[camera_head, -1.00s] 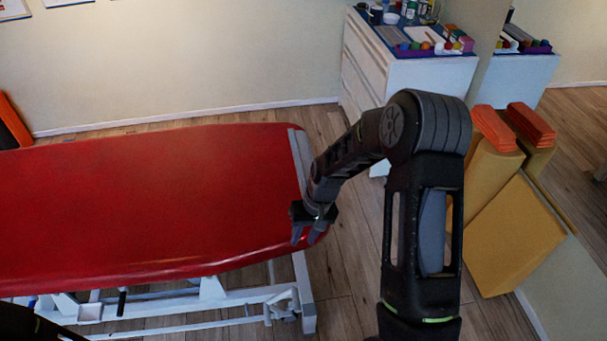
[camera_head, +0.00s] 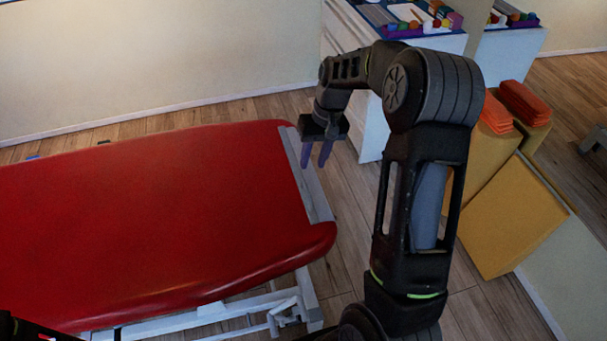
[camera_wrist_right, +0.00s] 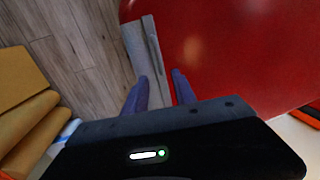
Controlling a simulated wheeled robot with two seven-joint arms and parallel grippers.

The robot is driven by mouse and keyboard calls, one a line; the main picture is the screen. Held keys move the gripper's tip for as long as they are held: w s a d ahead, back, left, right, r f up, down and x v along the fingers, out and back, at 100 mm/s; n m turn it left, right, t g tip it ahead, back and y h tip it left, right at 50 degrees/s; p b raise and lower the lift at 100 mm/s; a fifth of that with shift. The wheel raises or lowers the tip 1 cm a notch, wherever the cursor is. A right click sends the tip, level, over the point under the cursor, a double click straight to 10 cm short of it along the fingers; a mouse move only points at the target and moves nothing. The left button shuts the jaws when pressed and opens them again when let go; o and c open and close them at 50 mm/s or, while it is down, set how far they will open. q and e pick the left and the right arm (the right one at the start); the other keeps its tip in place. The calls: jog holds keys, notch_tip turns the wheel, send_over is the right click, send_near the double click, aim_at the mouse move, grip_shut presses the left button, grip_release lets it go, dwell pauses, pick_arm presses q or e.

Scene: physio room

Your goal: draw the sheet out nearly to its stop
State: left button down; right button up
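The red treatment couch (camera_head: 150,215) fills the left of the head view. A narrow pale grey strip (camera_head: 311,185), which may be the sheet's edge, lies along its right end; it also shows in the wrist view (camera_wrist_right: 146,50). My right gripper (camera_head: 316,162) is above the far part of this strip, its purple fingers pointing down. In the wrist view its fingertips (camera_wrist_right: 160,75) are apart with nothing between them, and the strip lies beyond them. Whether they touch it cannot be told. My left gripper is not seen; only a dark part of my body shows at lower left.
A white drawer cabinet (camera_head: 350,60) with a tray of small coloured items stands behind my right arm. Yellow foam blocks (camera_head: 510,220) with orange pads (camera_head: 523,103) stand at right. Wooden floor (camera_head: 345,215) is clear beside the couch end.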

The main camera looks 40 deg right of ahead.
aim_at(306, 185)
jog(key=shift+w+a+f+p, duration=0.15)
jog(key=shift+a+f, duration=0.1)
jog(key=shift+f, duration=1.05)
jog(key=shift+w+a+f+p, duration=0.1)
jog(key=shift+a+f+p, duration=0.15)
jog(key=shift+f, duration=1)
jog(key=shift+w+a+f+p, duration=0.1)
jog(key=shift+a+f, duration=0.15)
jog(key=shift+f, duration=1.05)
jog(key=shift+s, duration=0.1)
jog(key=shift+c, duration=0.5)
grip_shut()
